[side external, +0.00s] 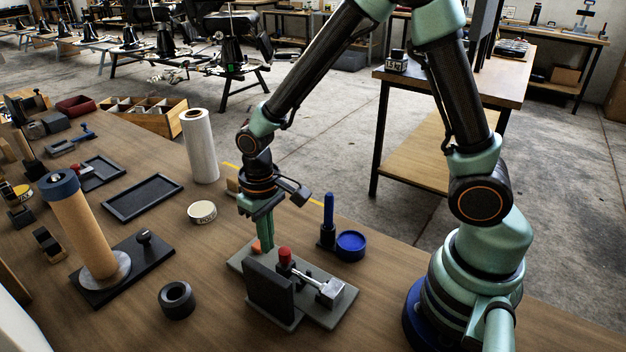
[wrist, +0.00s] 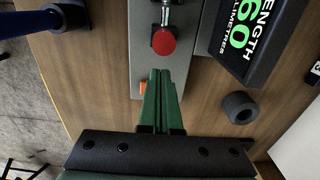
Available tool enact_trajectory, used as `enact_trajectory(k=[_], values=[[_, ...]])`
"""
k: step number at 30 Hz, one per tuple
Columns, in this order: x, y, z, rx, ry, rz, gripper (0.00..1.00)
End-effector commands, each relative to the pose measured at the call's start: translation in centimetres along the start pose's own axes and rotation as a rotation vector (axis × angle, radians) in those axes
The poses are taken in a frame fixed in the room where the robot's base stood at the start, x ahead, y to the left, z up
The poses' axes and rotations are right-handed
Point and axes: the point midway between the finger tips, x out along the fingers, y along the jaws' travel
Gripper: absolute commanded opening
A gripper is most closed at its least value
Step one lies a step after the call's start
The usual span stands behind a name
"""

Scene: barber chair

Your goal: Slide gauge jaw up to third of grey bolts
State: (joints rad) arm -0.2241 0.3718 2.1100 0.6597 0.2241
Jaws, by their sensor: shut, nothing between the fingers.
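The gauge has a grey base (side external: 325,314), and it fills the top middle of the wrist view (wrist: 144,50). A red knob (side external: 285,256) stands on it, also seen in the wrist view (wrist: 164,42). A silver rod (side external: 306,276) runs from near the knob to a metal block (side external: 332,289); I cannot tell whether it is a bolt. The black display (wrist: 245,40) reads 60, length, millimetres. My gripper (side external: 265,246) has green fingers, shut and empty, pointing down over the base beside a small orange part (wrist: 143,86). In the wrist view its fingertips (wrist: 164,73) are just short of the knob.
A blue dish (side external: 351,246) and blue-handled tool (side external: 328,220) stand right of the gauge. A black ring (side external: 176,300) lies to its left. A paper-wrapped post (side external: 82,230), round tin (side external: 202,212), black tray (side external: 144,198) and white roll (side external: 199,148) stand further left and back.

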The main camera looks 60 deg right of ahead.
Motion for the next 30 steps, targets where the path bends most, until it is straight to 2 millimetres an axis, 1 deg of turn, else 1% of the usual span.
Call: enact_trajectory(k=[11,30], values=[[0.0,0.0,0.0,0.0,0.0,0.0,0.0],[0.0,0.0,1.7,-0.001,0.0,0.0,0.0]])
